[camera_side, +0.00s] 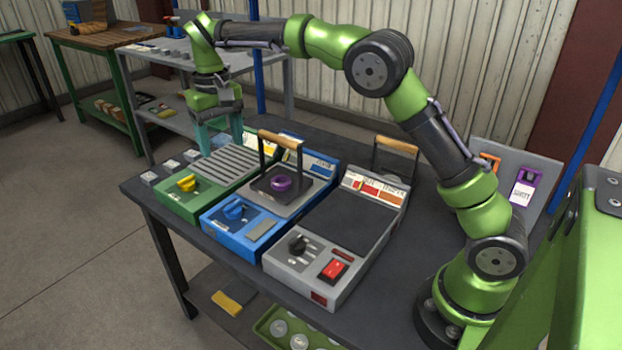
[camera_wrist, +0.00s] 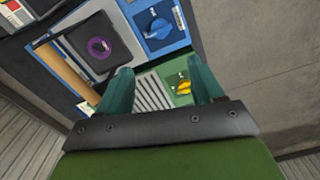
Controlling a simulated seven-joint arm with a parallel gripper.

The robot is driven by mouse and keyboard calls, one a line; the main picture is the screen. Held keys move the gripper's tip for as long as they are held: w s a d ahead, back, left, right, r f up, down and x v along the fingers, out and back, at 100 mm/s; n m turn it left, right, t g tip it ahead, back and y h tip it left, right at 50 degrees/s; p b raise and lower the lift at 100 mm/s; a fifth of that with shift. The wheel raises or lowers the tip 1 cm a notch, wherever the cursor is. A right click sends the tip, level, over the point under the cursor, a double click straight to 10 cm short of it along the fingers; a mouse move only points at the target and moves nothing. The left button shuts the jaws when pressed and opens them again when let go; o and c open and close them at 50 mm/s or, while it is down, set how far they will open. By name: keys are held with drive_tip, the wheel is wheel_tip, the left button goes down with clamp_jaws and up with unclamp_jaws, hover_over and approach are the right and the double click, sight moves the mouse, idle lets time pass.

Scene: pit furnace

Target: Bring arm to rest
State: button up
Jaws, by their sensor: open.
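My green arm reaches from its base at the right, up and over the dark table (camera_side: 380,150) to the far left. My gripper (camera_side: 222,145) points down above the far end of the green unit, with its teal fingers apart and nothing seen between them. In the wrist view the two fingers of my gripper (camera_wrist: 160,85) are spread, with the green unit's grey slatted top (camera_wrist: 152,93) and yellow knob (camera_wrist: 183,88) showing between and beyond them. Whether the fingertips touch anything is not clear.
A green unit (camera_side: 185,208), a blue unit (camera_side: 250,238) and a grey unit (camera_side: 305,262) stand in a row. A wooden-handled lid with a purple ring (camera_side: 280,184) sits on the blue one. A second wooden handle (camera_side: 396,144) rises behind the grey unit.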

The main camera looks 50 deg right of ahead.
drive_tip(key=s+d+r+m+t+y, duration=0.1)
drive_tip(key=s+t, duration=0.6)
drive_tip(key=s, duration=2.1)
drive_tip(key=shift+d+r+y, duration=0.5)
drive_tip(key=shift+d+r, duration=0.05)
drive_tip(key=shift+d, duration=0.45)
drive_tip(key=shift+s, duration=0.1)
